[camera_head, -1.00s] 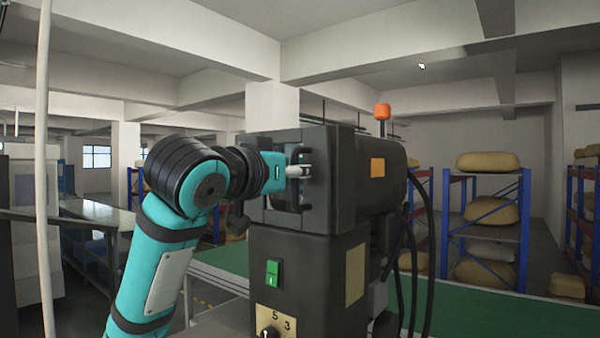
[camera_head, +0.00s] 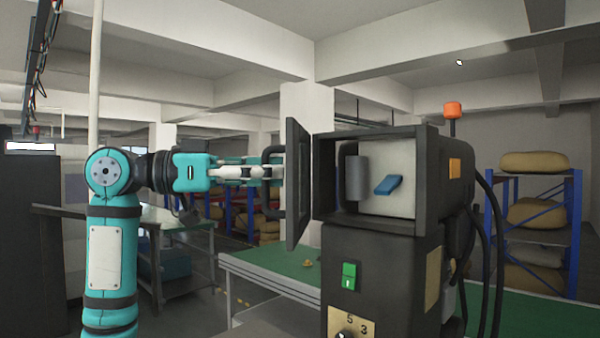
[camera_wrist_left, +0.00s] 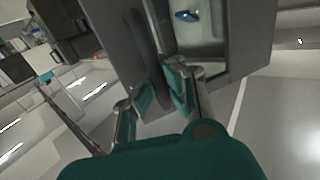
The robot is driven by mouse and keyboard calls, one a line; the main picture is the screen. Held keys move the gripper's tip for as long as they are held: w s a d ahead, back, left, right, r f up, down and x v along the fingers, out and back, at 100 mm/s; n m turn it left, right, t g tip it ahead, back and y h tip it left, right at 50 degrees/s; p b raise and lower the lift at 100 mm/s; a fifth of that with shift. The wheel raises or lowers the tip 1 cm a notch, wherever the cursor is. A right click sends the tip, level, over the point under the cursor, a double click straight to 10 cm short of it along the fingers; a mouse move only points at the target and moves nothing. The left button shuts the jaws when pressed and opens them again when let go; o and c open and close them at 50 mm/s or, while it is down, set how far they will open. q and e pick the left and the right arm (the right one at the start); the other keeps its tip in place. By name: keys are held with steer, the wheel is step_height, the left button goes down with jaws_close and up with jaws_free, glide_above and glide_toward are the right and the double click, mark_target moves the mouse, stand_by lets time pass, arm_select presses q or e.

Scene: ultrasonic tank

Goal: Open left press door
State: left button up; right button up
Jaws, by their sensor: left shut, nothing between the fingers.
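The left press door (camera_head: 297,185) stands swung open to the left, seen nearly edge-on, with a dark bar handle (camera_head: 273,212) on its outer side. The press housing (camera_head: 428,180) shows its open chamber, with a grey cylinder and a blue piece (camera_head: 388,185) inside. My left gripper (camera_head: 275,172) is at the handle, shut with nothing held. In the left wrist view its fingers (camera_wrist_left: 160,92) are by the dark handle (camera_wrist_left: 148,60); whether they touch it is unclear. My right gripper is not in view.
Below the chamber are a green button (camera_head: 349,276) and a numbered dial. Black cables (camera_head: 490,240) hang on the right side. A green-topped table (camera_head: 270,268) is behind, and shelves with sacks (camera_head: 535,215) stand at the right.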

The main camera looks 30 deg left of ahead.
arm_select(q)
steer(key=o, duration=0.4)
steer(key=shift+s+a+f, duration=0.15)
steer(key=shift+s+a, duration=0.05)
steer(key=shift+a, duration=0.85)
steer(key=shift+o, duration=1.3)
steer(key=d, duration=0.2)
steer(key=shift+w+d+r, duration=0.1)
steer(key=shift+d+r, duration=0.1)
steer(key=shift+d, duration=0.1)
steer(key=shift+w+d, duration=0.2)
steer(key=shift+d, duration=0.3)
steer(key=v, duration=1.2)
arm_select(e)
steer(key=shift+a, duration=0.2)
